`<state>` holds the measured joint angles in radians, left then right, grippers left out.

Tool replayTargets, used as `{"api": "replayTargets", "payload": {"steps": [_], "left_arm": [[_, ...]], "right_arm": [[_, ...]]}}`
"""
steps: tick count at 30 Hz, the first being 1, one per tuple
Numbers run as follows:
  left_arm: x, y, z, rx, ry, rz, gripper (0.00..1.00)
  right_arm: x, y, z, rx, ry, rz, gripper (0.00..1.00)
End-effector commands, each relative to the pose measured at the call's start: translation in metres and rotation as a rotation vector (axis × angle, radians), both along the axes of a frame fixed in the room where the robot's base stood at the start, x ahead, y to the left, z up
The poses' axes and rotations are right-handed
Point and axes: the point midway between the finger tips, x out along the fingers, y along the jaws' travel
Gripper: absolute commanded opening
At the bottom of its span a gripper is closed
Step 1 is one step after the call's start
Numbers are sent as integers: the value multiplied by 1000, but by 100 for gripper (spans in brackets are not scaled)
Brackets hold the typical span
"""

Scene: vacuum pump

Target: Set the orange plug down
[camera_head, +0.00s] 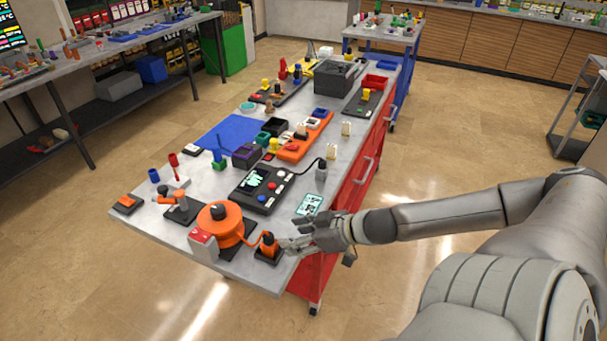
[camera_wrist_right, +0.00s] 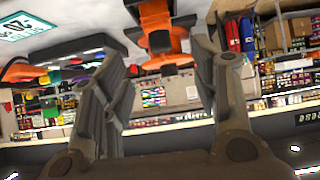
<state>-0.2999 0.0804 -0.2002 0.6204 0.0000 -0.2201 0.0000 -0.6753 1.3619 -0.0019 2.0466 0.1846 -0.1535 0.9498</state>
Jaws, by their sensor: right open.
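The orange plug (camera_head: 268,243) stands upright on a small black base (camera_head: 268,256) at the table's near right corner. An orange cable runs from it to a large orange reel (camera_head: 220,225). My right gripper (camera_head: 284,246) is just to the right of the plug, pointing at it. In the right wrist view the open fingers (camera_wrist_right: 155,90) are spread wide with nothing between them. The orange plug (camera_wrist_right: 160,22) shows beyond the fingertips at the top of that view, apart from both fingers. My left gripper is not in view.
A white and red box (camera_head: 203,245) stands by the reel. A black control box (camera_head: 261,188) with coloured buttons and a teal-screened device (camera_head: 309,205) lie behind. The tabletop (camera_head: 150,222) is bare at the near left edge. The red cabinet drawers are below.

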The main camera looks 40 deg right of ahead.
Motion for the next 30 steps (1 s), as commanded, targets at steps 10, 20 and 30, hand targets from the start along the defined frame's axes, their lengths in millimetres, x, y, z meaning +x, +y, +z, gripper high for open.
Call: {"api": "replayTargets", "payload": {"steps": [10, 20, 30], "left_arm": [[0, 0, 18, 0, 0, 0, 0], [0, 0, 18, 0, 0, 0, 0], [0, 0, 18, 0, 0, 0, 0]], "right_arm": [[-13, -6, 9, -3, 1, -2, 55], [-12, -29, -5, -27, -3, -51, 55], [-85, -170, -167, -234, 130, -392, 55]]}}
